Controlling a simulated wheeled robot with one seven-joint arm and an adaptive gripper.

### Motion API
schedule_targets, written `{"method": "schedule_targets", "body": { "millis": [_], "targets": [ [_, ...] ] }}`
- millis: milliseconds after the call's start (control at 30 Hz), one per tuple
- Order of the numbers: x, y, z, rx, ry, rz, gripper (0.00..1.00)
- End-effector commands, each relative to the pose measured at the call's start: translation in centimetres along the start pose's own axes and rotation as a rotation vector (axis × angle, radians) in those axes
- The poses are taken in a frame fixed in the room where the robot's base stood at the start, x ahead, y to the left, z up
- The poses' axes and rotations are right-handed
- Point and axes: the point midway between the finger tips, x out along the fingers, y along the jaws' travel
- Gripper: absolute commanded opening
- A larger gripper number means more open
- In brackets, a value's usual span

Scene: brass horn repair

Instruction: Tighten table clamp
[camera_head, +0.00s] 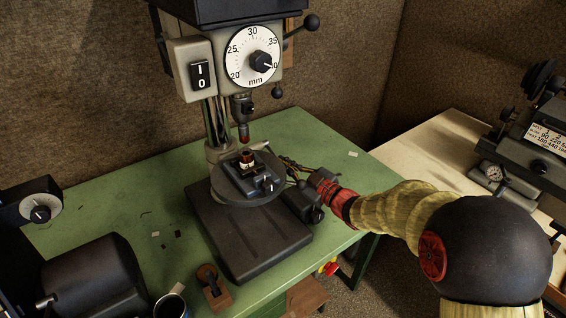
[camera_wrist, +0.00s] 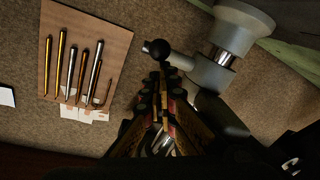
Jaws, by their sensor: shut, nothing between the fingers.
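The likely table clamp lever, a grey arm ending in a black ball knob (camera_wrist: 158,48), shows in the wrist view beside a thick grey cylindrical part (camera_wrist: 234,32) of the drill press. My gripper (camera_wrist: 163,82) is shut and empty, its fingertips just below the ball knob in that picture; I cannot tell whether they touch it. In the head view my gripper (camera_head: 284,161) is just right of the round drill press table (camera_head: 232,195), near the small vise (camera_head: 262,184) on it. I cannot make out the clamp knob in the head view.
The drill press base (camera_head: 240,240) stands on the green bench (camera_head: 130,180). A wooden board with several slim tools (camera_wrist: 88,55) is at the left of the wrist view. A dark machine (camera_head: 95,280) and a mug (camera_head: 170,306) are at front left. A pale bench (camera_head: 430,150) is at right.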

Motion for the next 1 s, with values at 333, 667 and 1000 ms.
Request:
{"method": "schedule_targets", "body": {
  "millis": [333,667,1000],
  "targets": [
    [0.1,-1.2,2.4,0.001,-0.002,0.0,0.0],
    [0.1,-1.6,3.4,0.005,-0.009,-0.002,0.0],
    [0.1,-1.8,3.7,0.008,-0.013,-0.003,0.0]
  ]
}}
